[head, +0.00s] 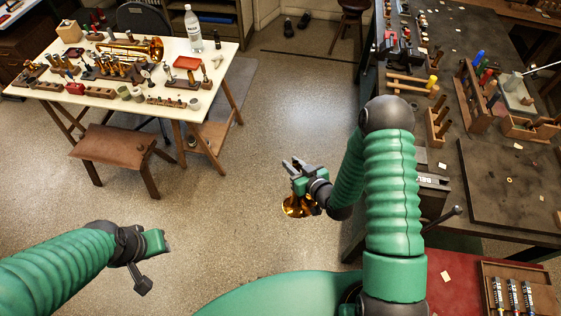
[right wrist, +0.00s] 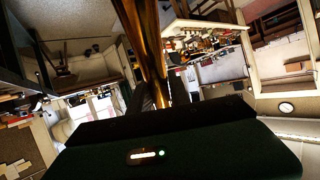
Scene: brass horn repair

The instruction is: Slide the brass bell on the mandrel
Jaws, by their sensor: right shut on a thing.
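My right gripper (head: 292,167) is shut on the brass bell (head: 297,206) and holds it in the air over the open floor, left of the right-hand workbench. The bell's shiny flare shows below the gripper, and the gripper hides part of it. In the right wrist view the bell's brass tube (right wrist: 148,40) rises between the dark fingers. My left gripper (head: 150,246) is at the lower left over bare floor, away from the bell; its jaws do not show clearly. A dark rod with a rounded end (head: 443,219) sticks out by the right workbench; I cannot tell if it is the mandrel.
The right workbench (head: 480,190) carries wooden racks (head: 474,95), tools and a dark mat. A white table (head: 45,75) at upper left holds a brass horn (head: 132,46), a bottle (head: 193,28) and small parts. A brown stool (head: 112,146) stands before it. The middle floor is clear.

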